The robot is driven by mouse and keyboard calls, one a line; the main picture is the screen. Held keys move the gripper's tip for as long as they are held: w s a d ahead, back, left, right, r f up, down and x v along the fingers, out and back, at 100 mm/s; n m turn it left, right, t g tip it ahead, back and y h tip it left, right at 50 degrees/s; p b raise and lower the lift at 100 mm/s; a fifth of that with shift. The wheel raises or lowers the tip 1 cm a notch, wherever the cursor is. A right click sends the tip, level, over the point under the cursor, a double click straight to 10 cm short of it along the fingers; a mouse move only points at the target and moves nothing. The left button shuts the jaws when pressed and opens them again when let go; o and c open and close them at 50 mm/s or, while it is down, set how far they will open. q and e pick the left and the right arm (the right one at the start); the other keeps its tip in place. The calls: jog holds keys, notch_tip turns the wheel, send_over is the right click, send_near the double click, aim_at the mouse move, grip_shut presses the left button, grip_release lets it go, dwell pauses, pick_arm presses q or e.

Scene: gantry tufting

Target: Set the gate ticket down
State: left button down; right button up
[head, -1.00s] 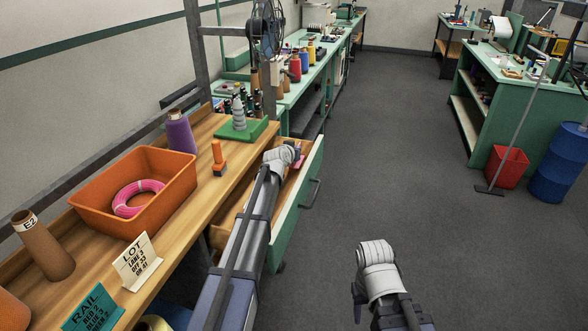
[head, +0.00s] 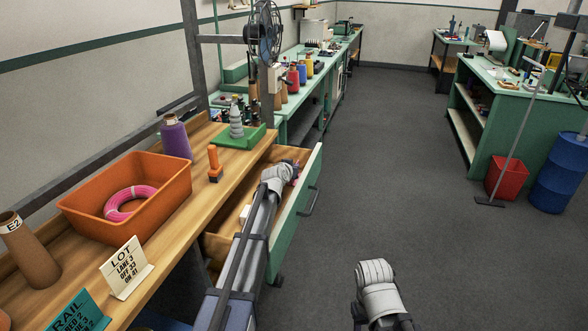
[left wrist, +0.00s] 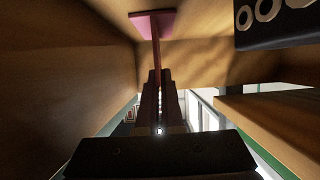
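A pink piece (left wrist: 152,22) on a thin reddish upright, probably the gate ticket seen edge-on, stands beyond my left gripper (left wrist: 160,85) in the left wrist view. The narrow fingers are closed on the upright. In the head view my left gripper (head: 291,170) is over or in the open drawer (head: 302,208), mostly hidden by my wrist. A bit of pink (head: 296,174) shows beside it. I cannot tell whether the pink piece touches the drawer. My right wrist is at the bottom of the head view; its fingers cannot be made out.
Wooden walls (left wrist: 95,60) surround the left gripper closely. A dark block with rings (left wrist: 270,18) is at the upper right. On the bench stand a LOT card (head: 125,268), a teal RAIL card (head: 78,312), an orange bin (head: 150,190) and an orange-handled tool (head: 214,165).

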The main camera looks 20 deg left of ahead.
pick_arm(q)
jog(key=c, duration=1.1)
grip_release()
jog(key=shift+r+p, duration=0.2)
jog(key=shift+p, duration=0.15)
jog(key=p+v, duration=0.4)
jog(key=v, duration=0.8)
jog(key=shift+f, duration=0.15)
